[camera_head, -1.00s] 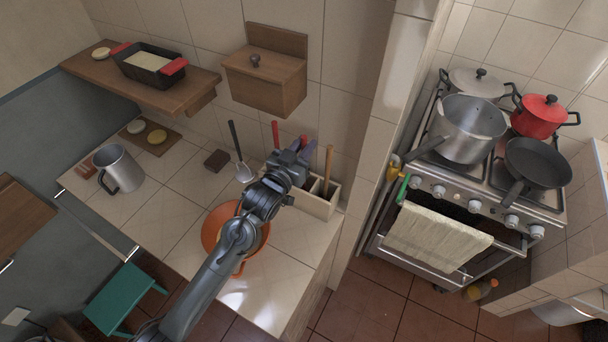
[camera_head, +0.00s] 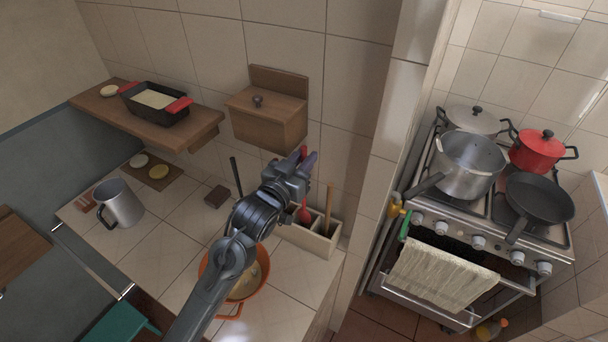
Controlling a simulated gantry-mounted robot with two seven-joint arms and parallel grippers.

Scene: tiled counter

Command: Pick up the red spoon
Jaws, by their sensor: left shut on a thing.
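The red spoon (camera_head: 305,216) is upright at the utensil holder (camera_head: 312,243) on the counter. Its red lower end shows just above the holder's compartments, and a red tip shows above my fingers. My left gripper (camera_head: 303,163) is shut on the spoon's handle, above the holder. The gripper and wrist hide most of the handle. I cannot tell whether the spoon's end is fully clear of the holder. My right gripper is not in view.
A wooden-handled utensil (camera_head: 328,205) stands in the holder. A dark-handled ladle (camera_head: 236,176) is left of my gripper. An orange pot (camera_head: 257,292) sits below my arm. A wooden wall box (camera_head: 266,120) is close above. A wall edge is to the right.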

